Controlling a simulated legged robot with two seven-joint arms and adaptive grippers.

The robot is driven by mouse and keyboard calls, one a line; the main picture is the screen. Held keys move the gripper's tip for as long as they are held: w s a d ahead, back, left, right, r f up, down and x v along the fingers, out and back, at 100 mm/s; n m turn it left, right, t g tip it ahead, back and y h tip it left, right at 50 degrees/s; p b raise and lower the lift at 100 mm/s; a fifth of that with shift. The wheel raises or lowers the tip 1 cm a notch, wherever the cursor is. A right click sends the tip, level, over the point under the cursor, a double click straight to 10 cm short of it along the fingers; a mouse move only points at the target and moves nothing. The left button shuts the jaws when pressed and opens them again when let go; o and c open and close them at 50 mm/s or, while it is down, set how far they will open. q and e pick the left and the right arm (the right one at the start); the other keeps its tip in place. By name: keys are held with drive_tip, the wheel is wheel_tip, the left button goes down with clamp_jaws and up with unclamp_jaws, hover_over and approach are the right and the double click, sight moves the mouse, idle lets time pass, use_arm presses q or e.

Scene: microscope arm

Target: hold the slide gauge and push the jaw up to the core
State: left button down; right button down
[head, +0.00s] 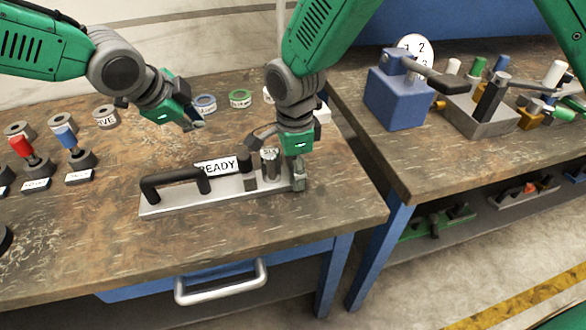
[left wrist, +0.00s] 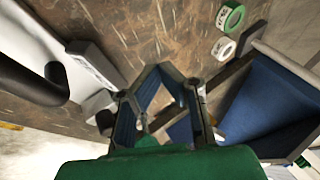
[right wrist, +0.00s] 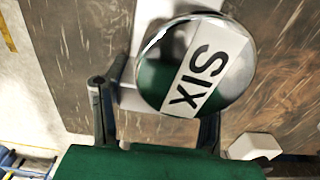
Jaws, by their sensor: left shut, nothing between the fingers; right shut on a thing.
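The slide gauge (head: 222,197) lies on the near bench, a long silver bar with a black handle (head: 175,180) at its left end. The handle also shows at the left of the left wrist view (left wrist: 30,85). The metal core (head: 270,163), a cylinder labelled SIX, stands at the bar's right part; its top fills the middle of the right wrist view (right wrist: 195,65). My right gripper (head: 297,175) is shut on the grey jaw (head: 299,184), right of the core; the contact is mostly hidden. My left gripper (head: 198,124) is shut and empty, above and behind the handle.
A READY sign (head: 217,166) stands behind the bar. Tape rolls (head: 240,98) lie at the back. Red and blue knobbed levers (head: 66,138) stand at the left. A second bench at right holds a blue block (head: 396,98) and fixtures. The near bench's front edge is clear.

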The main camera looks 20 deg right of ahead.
sight(240, 156)
use_arm(q)
drive_tip(key=s+d+r+n+g+y, duration=0.1)
drive_tip(key=s+d+r+g+y, duration=0.15)
drive_tip(key=s, duration=0.25)
drive_tip(key=s+d+r+n+g+y, duration=0.1)
drive_tip(key=s+r+g+y, duration=0.15)
drive_tip(key=s, duration=0.25)
drive_tip(key=shift+w+d+f, duration=0.1)
drive_tip(key=shift+f, duration=2.15)
drive_tip(key=shift+w+d+f, duration=0.1)
drive_tip(key=shift+f, duration=2.15)
drive_tip(key=shift+d, duration=0.15)
drive_tip(key=shift+s+d, duration=0.15)
drive_tip(key=shift+d, duration=1.1)
drive_tip(key=shift+a+r, duration=0.1)
drive_tip(key=shift+a, duration=0.95)
wheel_tip(240, 156, up, 7)
